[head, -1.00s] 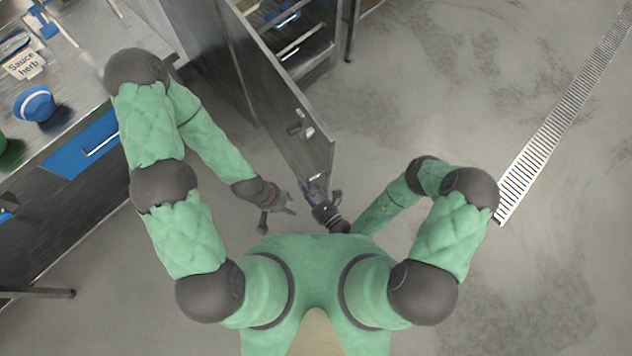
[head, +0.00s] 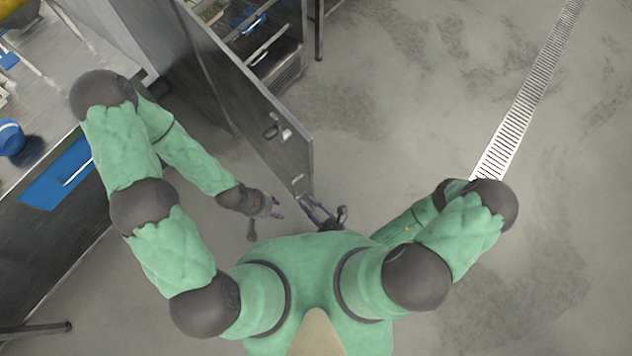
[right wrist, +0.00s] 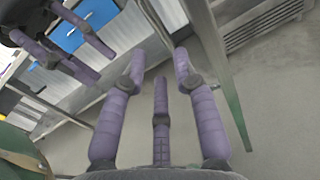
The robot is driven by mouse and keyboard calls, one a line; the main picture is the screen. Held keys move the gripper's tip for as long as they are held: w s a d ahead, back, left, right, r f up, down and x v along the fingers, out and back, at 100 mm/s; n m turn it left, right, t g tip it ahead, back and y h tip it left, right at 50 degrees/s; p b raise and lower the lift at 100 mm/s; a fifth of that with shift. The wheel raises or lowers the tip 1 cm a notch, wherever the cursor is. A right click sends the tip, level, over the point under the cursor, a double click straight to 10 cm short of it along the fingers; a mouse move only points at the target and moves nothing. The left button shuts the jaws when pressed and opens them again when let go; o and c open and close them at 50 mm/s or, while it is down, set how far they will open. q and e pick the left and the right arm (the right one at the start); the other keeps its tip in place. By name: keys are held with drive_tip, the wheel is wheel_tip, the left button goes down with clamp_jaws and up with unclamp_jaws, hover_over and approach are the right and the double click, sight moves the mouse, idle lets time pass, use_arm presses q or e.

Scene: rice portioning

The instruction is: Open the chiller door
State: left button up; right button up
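The chiller door (head: 235,85) is a grey metal panel standing swung out from the chiller (head: 285,60), whose inside shows beyond it in the head view. A small fitting (head: 272,127) sits on the door's face. My right gripper (head: 308,203) is by the door's near end; touching or apart is unclear. In the right wrist view its purple fingers (right wrist: 160,72) are spread with nothing between them, and a grey panel (right wrist: 207,60) stands just right of them. My left gripper (head: 279,208) is left of the door's near end, its fingers (right wrist: 85,35) apart and empty.
A counter (head: 50,130) with a blue cup (head: 10,138) and blue drawer front (head: 58,175) runs along the left. Open grey floor (head: 420,90) lies right of the door, with a drain grate (head: 530,95) farther right.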

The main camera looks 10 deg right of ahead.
drive_tip(key=shift+v, duration=1.7)
drive_tip(key=s+a+r+n+g+y, duration=0.1)
drive_tip(key=s+a+n+g+y, duration=0.3)
drive_tip(key=s+n+g+y, duration=0.5)
drive_tip(key=s+d+f+n+g+h, duration=0.3)
drive_tip(key=d+n+g+h, duration=0.4)
drive_tip(key=n+g+h, duration=0.4)
drive_tip(key=w+d+r+n+t+h, duration=0.1)
drive_tip(key=w+r+n+t+h, duration=0.1)
drive_tip(key=w, duration=0.4)
drive_tip(key=w+d+r+n+t+h+b, duration=0.1)
drive_tip(key=w+d+r+n+t+h, duration=0.1)
drive_tip(key=w, duration=0.5)
drive_tip(key=shift+w+n+t+h, duration=0.35)
drive_tip(key=shift+n+t+h, duration=0.15)
drive_tip(key=shift+n+t, duration=0.55)
drive_tip(key=shift+d, duration=0.1)
